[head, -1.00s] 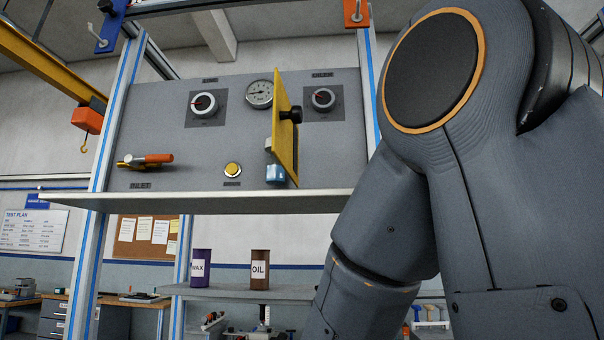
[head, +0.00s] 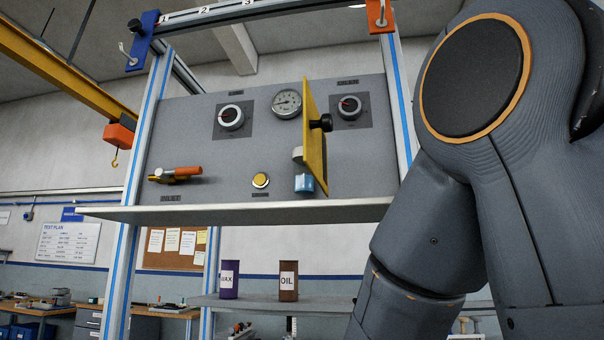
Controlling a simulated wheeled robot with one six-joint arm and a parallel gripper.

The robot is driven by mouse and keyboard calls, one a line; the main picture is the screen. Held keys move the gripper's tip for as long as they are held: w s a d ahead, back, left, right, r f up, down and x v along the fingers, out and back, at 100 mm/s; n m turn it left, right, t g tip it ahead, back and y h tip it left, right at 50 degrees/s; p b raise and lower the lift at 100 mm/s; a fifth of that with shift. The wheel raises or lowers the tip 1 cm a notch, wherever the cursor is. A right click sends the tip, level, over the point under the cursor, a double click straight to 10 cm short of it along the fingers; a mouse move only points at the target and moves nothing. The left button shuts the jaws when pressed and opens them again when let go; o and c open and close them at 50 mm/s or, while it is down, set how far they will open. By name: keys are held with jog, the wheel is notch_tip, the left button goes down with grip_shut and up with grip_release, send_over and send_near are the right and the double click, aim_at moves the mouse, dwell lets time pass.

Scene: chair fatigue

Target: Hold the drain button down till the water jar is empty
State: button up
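A round yellow button (head: 261,181) in a pale ring sits low on the grey panel (head: 225,160). Its label below is too small to read, and nothing touches it. A small light-blue container (head: 304,183) shows to its right, partly behind an open yellow door (head: 316,140) with a black knob; I cannot tell whether it is the water jar, and no water level shows. My arm fills the right side of the view. My gripper is outside the picture.
The panel carries two dials (head: 231,117), a gauge (head: 287,103) and an orange-handled valve (head: 177,174) at left. A ledge (head: 240,212) juts out beneath. Wax (head: 229,279) and oil (head: 288,281) cans stand on a lower shelf. The yellow door sticks out from the panel.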

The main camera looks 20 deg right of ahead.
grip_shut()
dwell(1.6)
